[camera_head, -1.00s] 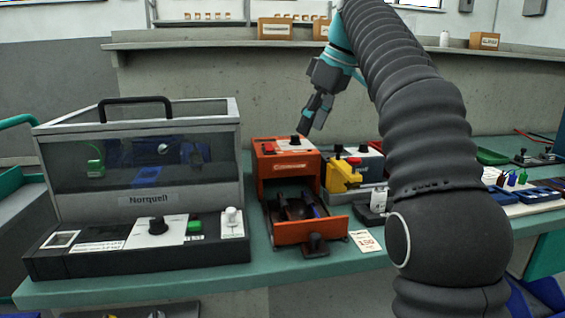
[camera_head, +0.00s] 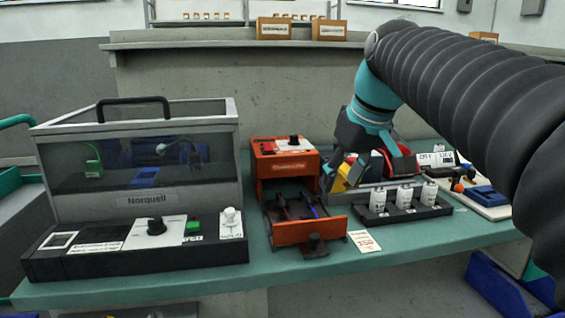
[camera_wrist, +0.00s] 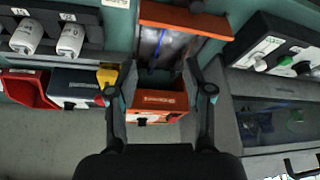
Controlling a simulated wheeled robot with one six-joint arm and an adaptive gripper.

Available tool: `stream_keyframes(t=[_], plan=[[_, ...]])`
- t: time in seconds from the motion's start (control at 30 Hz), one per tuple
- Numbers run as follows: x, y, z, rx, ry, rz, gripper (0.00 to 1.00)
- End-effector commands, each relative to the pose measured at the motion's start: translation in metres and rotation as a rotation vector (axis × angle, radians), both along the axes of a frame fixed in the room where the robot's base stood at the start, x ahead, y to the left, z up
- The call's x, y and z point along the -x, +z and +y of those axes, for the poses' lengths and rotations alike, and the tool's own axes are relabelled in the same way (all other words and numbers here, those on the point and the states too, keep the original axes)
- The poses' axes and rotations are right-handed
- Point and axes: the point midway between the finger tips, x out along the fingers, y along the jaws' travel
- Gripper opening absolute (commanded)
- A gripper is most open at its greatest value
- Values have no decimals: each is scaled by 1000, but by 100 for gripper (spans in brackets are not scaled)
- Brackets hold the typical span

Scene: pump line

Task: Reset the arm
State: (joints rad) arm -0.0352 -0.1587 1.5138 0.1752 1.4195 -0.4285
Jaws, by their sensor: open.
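My gripper (camera_head: 333,172) hangs from the teal wrist, pointing down, beside the right side of the orange unit (camera_head: 285,165) and in front of part of the yellow block (camera_head: 340,184). In the wrist view my gripper (camera_wrist: 166,92) is open, its two dark fingers spread wide with nothing between them. The orange unit (camera_wrist: 158,106) shows beyond and between them. In the head view I cannot tell whether the gripper touches the yellow block.
The orange unit's drawer (camera_head: 306,231) stands open. The grey Norquell case (camera_head: 140,195) with its control panel is at left. A black rack (camera_head: 405,213) with white bottles stands at right, below a red bin (camera_head: 400,166).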

Motion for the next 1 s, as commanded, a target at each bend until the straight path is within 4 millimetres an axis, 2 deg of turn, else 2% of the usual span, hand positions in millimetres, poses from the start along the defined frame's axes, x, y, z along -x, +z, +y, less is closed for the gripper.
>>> stream_keyframes(t=[0.03,0.17,0.4,0.63,0.8,1.0], plan=[[15,-11,-4,1,-37,-2,51],[48,-45,-15,0,-136,-15,51],[111,-121,-34,-3,-303,-44,51],[161,-194,-47,-9,-423,-74,51],[179,-222,-52,-12,-463,-85,51],[183,-228,-53,-13,-474,-86,51]])
